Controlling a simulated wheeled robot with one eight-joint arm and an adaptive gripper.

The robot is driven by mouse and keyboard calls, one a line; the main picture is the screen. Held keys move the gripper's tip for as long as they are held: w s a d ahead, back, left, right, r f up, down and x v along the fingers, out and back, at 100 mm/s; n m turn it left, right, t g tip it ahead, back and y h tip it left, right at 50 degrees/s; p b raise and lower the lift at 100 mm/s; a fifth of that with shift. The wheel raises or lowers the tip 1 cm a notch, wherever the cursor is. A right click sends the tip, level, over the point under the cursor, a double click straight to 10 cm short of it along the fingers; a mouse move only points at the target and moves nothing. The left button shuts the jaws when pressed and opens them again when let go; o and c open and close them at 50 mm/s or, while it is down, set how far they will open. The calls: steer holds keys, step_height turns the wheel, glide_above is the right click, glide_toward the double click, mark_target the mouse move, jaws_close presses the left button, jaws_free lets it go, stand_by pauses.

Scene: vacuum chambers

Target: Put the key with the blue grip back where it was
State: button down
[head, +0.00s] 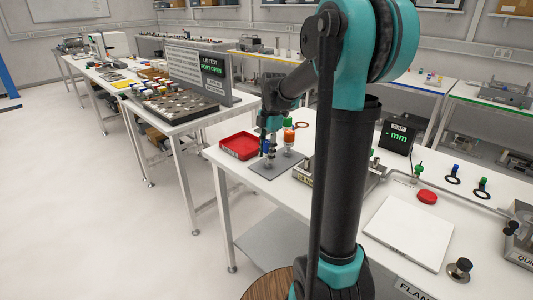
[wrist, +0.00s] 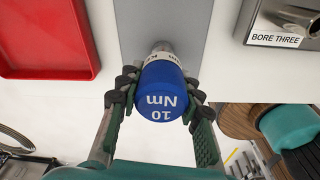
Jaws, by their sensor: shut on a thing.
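The key with the blue grip (wrist: 163,92), marked 10 Nm, is between the fingers of my gripper (wrist: 161,88) in the wrist view. My gripper is shut on its grip. The key's metal shank shows just beyond the grip, over a grey mat (wrist: 185,18); I cannot tell whether its far end touches. In the head view my gripper (head: 267,148) is above the grey mat (head: 264,174) on the white bench. A key with an orange grip (head: 289,136) stands upright on the mat just right of my gripper.
A red tray (head: 240,146) lies left of the mat; its edge also shows in the wrist view (wrist: 85,68). A metal block labelled BORE THREE (wrist: 282,28) stands to the right. The bench's front edge is close. A screen (head: 397,137) stands further right.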

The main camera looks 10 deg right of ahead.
steer(key=shift+f, duration=0.25)
steer(key=shift+s+f, duration=0.1)
steer(key=shift+f, duration=0.25)
steer(key=c, duration=1)
jaws_free()
steer(key=r, duration=0.4)
steer(key=d+r, duration=0.1)
steer(key=r, duration=0.8)
steer(key=shift+w+d+r, duration=0.15)
steer(key=shift+w, duration=0.25)
